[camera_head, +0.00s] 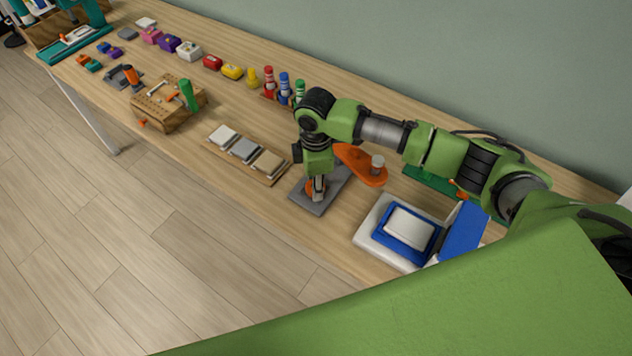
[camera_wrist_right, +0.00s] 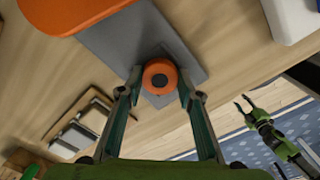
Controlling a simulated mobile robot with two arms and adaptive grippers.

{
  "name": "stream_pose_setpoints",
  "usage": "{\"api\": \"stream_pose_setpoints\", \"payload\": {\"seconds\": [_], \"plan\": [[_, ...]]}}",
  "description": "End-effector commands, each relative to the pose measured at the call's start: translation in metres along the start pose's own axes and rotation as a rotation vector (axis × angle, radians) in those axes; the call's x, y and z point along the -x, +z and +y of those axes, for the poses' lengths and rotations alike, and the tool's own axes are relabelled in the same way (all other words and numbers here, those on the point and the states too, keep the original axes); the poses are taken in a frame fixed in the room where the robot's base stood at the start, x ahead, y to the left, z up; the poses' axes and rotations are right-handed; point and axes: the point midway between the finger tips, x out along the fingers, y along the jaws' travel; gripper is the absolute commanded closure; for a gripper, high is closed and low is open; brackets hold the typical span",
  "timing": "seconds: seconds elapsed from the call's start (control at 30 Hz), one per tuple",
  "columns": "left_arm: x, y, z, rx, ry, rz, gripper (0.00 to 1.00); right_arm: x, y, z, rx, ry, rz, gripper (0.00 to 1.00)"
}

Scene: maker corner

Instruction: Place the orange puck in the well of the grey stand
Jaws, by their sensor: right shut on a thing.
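The orange puck (camera_wrist_right: 152,69) is a short round disc with a dark centre. It sits between the fingertips of my right gripper (camera_wrist_right: 161,80), which is shut on it. The flat grey stand (camera_wrist_right: 113,42) lies right below; in the head view the stand (camera_head: 303,204) is on the table under my right gripper (camera_head: 317,190), and the puck (camera_head: 309,187) is partly hidden by the fingers. The well is hidden, and I cannot tell whether the puck is in it or just above. My left gripper (camera_wrist_right: 248,105) is open and empty, away from the table.
An orange paddle-shaped piece (camera_head: 362,166) with a grey knob lies just behind the stand. A wooden tray of tiles (camera_head: 268,180) is to the left. A white-and-blue box (camera_head: 372,238) stands to the right. A pegged wooden block (camera_head: 150,110) is farther left.

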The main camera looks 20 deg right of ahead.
Motion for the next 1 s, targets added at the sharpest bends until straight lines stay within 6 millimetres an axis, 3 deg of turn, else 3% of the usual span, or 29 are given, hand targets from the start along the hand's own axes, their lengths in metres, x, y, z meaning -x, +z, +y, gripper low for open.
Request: {"api": "stream_pose_setpoints", "payload": {"seconds": [0.03, 0.07, 0.1, 0.73, 0.87, 1.0], "plan": [[-0.002, 0.0, -0.001, 0.0, -0.001, 0.0, 0.6, -0.011, 0.001, -0.007, 0.001, -0.015, -0.006, 0.6], [-0.002, 0.0, -0.001, 0.0, -0.001, 0.0, 0.6, -0.012, 0.001, -0.007, 0.001, -0.016, -0.006, 0.52], [-0.002, 0.0, -0.001, 0.0, -0.001, 0.0, 0.6, -0.012, 0.001, -0.008, 0.001, -0.017, -0.007, 0.51], [-0.002, 0.0, -0.001, 0.0, -0.002, 0.0, 0.6, -0.01, 0.001, -0.01, 0.004, -0.022, -0.007, 0.51], [-0.003, 0.0, -0.001, 0.0, -0.002, 0.0, 0.6, 0.001, 0.0, -0.008, 0.004, -0.019, -0.005, 0.51], [-0.004, 0.0, -0.001, 0.0, -0.001, 0.0, 0.6, 0.028, 0.0, -0.005, 0.003, -0.013, -0.002, 0.51]]}}
